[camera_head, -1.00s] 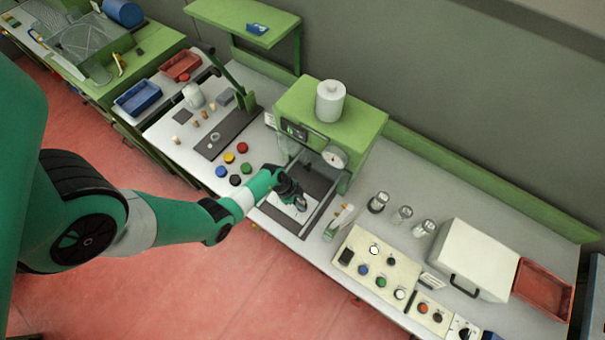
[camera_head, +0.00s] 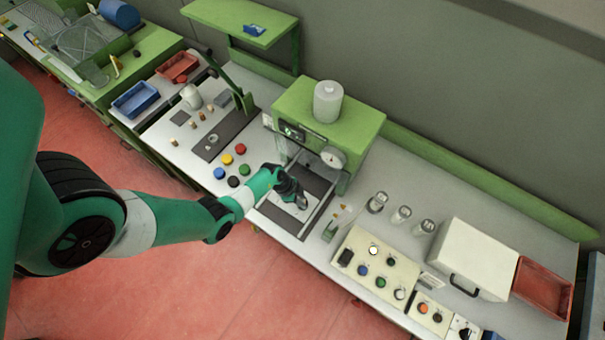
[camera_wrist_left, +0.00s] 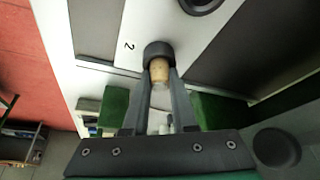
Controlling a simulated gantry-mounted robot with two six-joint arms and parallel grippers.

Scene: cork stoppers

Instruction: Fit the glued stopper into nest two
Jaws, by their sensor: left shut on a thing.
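My left gripper (camera_head: 302,204) is over the white plate (camera_head: 275,209) in the green-framed press. In the left wrist view the gripper (camera_wrist_left: 160,80) is shut on a tan cork stopper (camera_wrist_left: 160,72). The stopper's far end is at a dark round nest (camera_wrist_left: 158,50), beside the printed "2" on the white plate (camera_wrist_left: 128,28). I cannot tell how deep the stopper sits in it. A second dark ring (camera_wrist_left: 203,3) is cut off at the top edge. In the head view the gripper hides the stopper and nest. My right gripper is not in view.
The green press (camera_head: 325,110) stands just behind the gripper, with a gauge (camera_head: 332,157). Coloured buttons (camera_head: 240,148) lie to the left, and several small corks (camera_head: 201,115) beyond. A control panel (camera_head: 375,270) and glass jars (camera_head: 401,216) stand to the right.

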